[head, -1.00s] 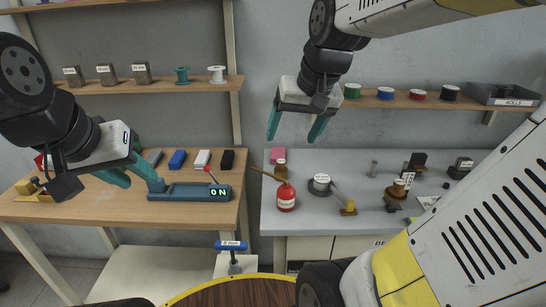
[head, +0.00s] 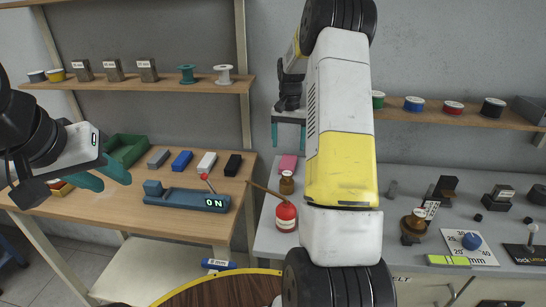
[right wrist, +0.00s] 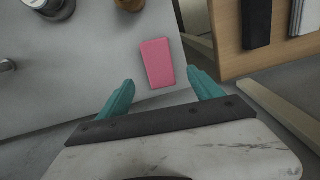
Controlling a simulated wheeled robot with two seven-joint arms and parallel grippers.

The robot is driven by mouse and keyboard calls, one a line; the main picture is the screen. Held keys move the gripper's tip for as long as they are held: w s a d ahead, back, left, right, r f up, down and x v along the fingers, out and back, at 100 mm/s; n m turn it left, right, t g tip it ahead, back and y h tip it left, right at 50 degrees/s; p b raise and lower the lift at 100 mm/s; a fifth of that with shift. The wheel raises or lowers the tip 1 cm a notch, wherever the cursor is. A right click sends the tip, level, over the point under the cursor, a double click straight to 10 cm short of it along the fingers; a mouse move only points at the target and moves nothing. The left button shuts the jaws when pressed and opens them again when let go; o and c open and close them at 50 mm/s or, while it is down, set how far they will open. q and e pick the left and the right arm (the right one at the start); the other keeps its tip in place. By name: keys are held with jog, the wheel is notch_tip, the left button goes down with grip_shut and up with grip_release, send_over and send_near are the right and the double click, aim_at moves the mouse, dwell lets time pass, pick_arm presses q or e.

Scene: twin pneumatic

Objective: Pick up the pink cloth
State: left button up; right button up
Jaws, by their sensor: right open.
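The pink cloth (head: 288,163) is a small flat block-like piece lying at the back left of the grey bench (head: 263,236). In the right wrist view the pink cloth (right wrist: 157,63) lies just beyond my fingertips, with the two fingers to either side below it. My right gripper (head: 288,145) is open and empty, its fingers pointing down above the cloth, not touching it. My own arm hides part of it in the head view. My left gripper (head: 112,181) hangs over the wooden bench, its teal fingers apart, holding nothing.
A gap separates the grey bench from the wooden bench (head: 120,205). A shelf with spools (head: 414,103) runs above the grey bench.

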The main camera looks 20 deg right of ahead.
aim_at(288, 161)
notch_tip(288, 161, down, 8)
jog(key=c, duration=1.4)
jog(key=shift+r, duration=0.1)
jog(key=shift+r, duration=0.5)
notch_tip(288, 161, up, 2)
jog(key=shift+r, duration=0.2)
jog(key=s+a, duration=0.3)
jog(key=a, duration=0.1)
jog(key=s+a+r, duration=0.1)
jog(key=s+a, duration=0.2)
jog(key=a, duration=0.2)
jog(key=s+a, duration=0.3)
jog(key=a, duration=0.1)
jog(key=shift+a+r, duration=0.2)
jog(key=shift+r, duration=0.05)
